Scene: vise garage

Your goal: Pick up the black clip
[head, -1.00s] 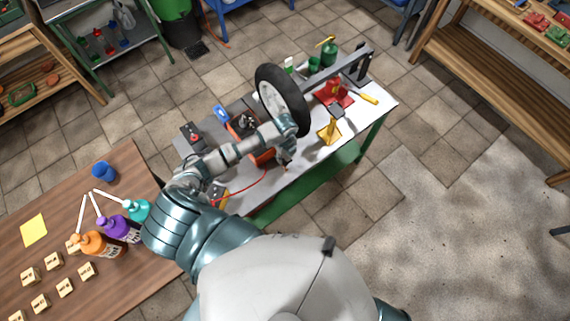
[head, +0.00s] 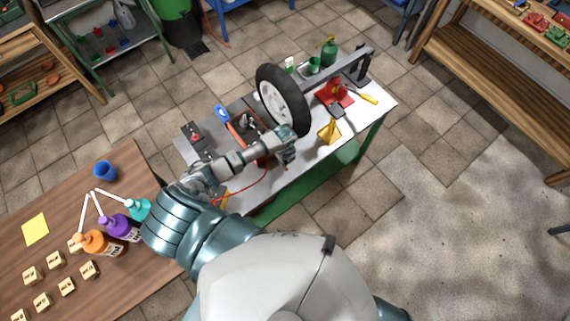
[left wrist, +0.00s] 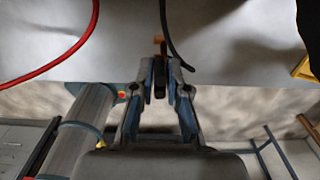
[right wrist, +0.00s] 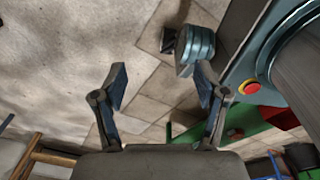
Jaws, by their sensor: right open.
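The black clip (left wrist: 160,88), with a copper-coloured tip (left wrist: 159,42), sits between the fingertips of my left gripper (left wrist: 161,72) in the left wrist view. The fingers are drawn close together on its two sides. A thin black cable (left wrist: 165,30) runs behind it. In the head view my left gripper (head: 287,153) is at the near edge of the grey workbench; the clip is too small to make out there. My right gripper (right wrist: 162,80) is open and empty in the right wrist view, away from the bench top.
A wheel (head: 282,100) stands upright on the workbench (head: 300,172) just beyond my left gripper. A red cable (head: 262,182) loops near the bench edge. A yellow stand (head: 329,131) is to the right. Bottles and wooden blocks occupy the brown table (head: 125,165) at left.

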